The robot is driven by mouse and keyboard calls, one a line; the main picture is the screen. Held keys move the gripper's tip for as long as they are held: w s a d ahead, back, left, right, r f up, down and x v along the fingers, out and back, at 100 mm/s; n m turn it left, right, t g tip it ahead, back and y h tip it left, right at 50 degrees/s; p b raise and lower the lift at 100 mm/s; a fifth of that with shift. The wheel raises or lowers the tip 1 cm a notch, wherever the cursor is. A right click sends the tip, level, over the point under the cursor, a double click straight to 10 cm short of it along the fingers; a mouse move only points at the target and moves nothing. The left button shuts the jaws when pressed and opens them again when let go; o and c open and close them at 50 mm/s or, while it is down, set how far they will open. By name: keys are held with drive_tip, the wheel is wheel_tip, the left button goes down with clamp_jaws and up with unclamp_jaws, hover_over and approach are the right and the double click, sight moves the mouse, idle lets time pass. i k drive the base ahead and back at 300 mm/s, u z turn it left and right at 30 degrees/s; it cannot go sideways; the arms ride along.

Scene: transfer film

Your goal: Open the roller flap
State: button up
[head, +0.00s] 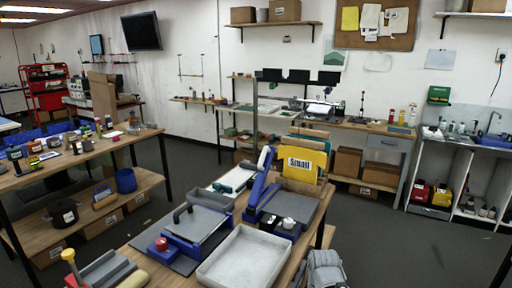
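I cannot tell for sure which part is the roller flap. A blue machine (165,250) on the near bench has a flat grey plate (205,222) with a dark bar handle across its left end; the plate looks lowered. A second blue machine (257,198) stands to its right, with a grey bed and a raised blue arm. At the bottom left is a grey device (105,268) with a yellow-topped lever and a tan cylinder beside it, cut by the frame edge. No gripper fingers show. A grey jointed shape at the bottom edge may be part of my arm.
A white tray (245,258) lies on the near bench in front of the blue machines. A yellow "Small" folder (302,163) stands behind them. A cluttered wooden bench (85,157) is at left. Dark floor is open between the benches and to the right.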

sight(196, 224)
drive_tip(key=u, duration=0.05)
drive_tip(key=k, duration=0.65)
drive_tip(key=z, duration=0.3)
drive_tip(key=i, duration=1.65)
drive_tip(key=u, duration=0.25)
